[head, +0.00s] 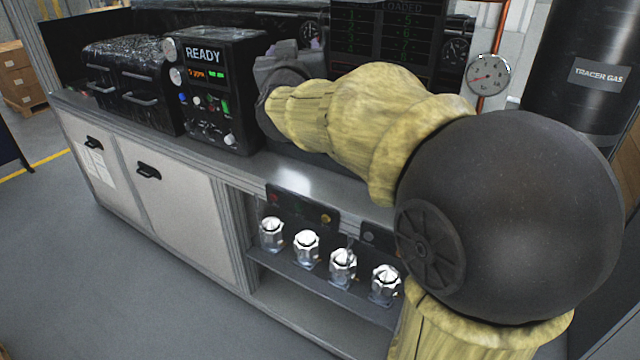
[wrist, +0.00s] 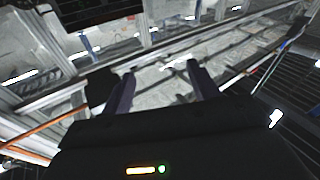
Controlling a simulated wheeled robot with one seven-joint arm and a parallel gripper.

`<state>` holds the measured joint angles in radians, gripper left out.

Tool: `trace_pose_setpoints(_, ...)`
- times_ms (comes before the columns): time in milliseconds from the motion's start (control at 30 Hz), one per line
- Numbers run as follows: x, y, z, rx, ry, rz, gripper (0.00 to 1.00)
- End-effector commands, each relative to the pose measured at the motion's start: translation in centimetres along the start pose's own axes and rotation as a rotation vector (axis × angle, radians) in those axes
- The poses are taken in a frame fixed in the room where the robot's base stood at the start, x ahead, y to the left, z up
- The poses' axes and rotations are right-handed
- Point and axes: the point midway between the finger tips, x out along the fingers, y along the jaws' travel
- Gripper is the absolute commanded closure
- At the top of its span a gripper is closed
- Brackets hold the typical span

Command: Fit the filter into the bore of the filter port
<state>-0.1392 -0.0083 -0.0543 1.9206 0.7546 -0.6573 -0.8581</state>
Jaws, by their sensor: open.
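My gripper (wrist: 163,80) shows in the wrist view with its two dark fingers spread apart and nothing between them. In the head view the gripper end is mostly hidden behind my own arm, above the bench top. I cannot make out the filter or the filter port in either view. My arm covers much of the right part of the bench in the head view. The wrist view faces pale structure and metal rails, and no bore can be told there.
The bench (head: 290,178) carries a black instrument box (head: 217,95) reading READY and a black case (head: 135,85). Several silver knobbed fittings (head: 306,247) stand on a lower shelf. A gauge (head: 488,75) and a tracer gas cylinder (head: 585,70) are at the right.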

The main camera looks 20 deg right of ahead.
Motion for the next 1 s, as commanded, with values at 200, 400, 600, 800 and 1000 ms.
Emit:
trace_pose_setpoints(200, -6.2, -5.5, 16.1, -0.008, -0.45, -0.336, 0.4)
trace_pose_setpoints(400, -16.9, -5.3, 28.4, -0.028, -0.939, -0.465, 0.4)
trace_pose_setpoints(600, -27.5, -1.9, 35.2, -0.08, -1.351, -0.448, 0.4)
trace_pose_setpoints(800, -30.3, -0.7, 36.4, -0.101, -1.455, -0.425, 0.4)
trace_pose_setpoints(1000, -30.1, -0.7, 36.3, -0.1, -1.45, -0.426, 0.4)
